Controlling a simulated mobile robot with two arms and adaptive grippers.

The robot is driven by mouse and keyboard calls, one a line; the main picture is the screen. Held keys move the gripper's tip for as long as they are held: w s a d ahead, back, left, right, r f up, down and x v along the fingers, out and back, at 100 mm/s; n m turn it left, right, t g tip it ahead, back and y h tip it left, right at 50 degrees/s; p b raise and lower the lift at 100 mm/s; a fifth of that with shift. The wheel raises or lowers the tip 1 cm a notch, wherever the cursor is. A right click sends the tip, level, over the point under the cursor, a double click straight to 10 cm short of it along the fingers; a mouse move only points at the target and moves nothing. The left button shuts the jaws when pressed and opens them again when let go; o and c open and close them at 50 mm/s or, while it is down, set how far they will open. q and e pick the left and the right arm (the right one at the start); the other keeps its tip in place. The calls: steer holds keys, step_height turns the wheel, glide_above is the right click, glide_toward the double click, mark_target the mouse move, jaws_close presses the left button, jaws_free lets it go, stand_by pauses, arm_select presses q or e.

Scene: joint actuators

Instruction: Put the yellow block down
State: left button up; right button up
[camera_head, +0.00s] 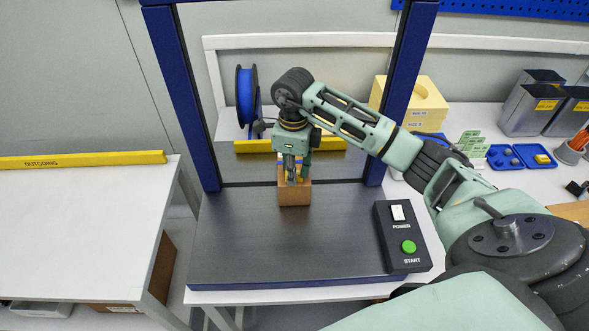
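An orange-tan block (294,193) is at the dark grey plate inside the blue frame, near its back edge. It is the block at my gripper and looks more orange-brown than yellow. My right gripper (294,178) points down at it, with its fingers at the block's top. The fingers overlap the block in this view, so I cannot tell whether they are closed on it. The block's underside is hidden, so contact with the plate is unclear. My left gripper is not in view.
A black control box (403,237) with a white power switch and green start button sits at the plate's right. Blue posts flank the plate. A yellow box (421,98), blue trays (505,157) and grey bins (532,103) stand at right. The plate's front and the left table (80,225) are clear.

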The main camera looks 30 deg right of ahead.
steer(key=o, duration=0.5)
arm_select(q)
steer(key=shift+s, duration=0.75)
arm_select(e)
steer(key=shift+r, duration=0.4)
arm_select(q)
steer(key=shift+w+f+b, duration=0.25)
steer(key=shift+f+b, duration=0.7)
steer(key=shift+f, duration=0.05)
arm_select(e)
step_height(320, 180, up, 11)
steer(key=shift+r, duration=0.2)
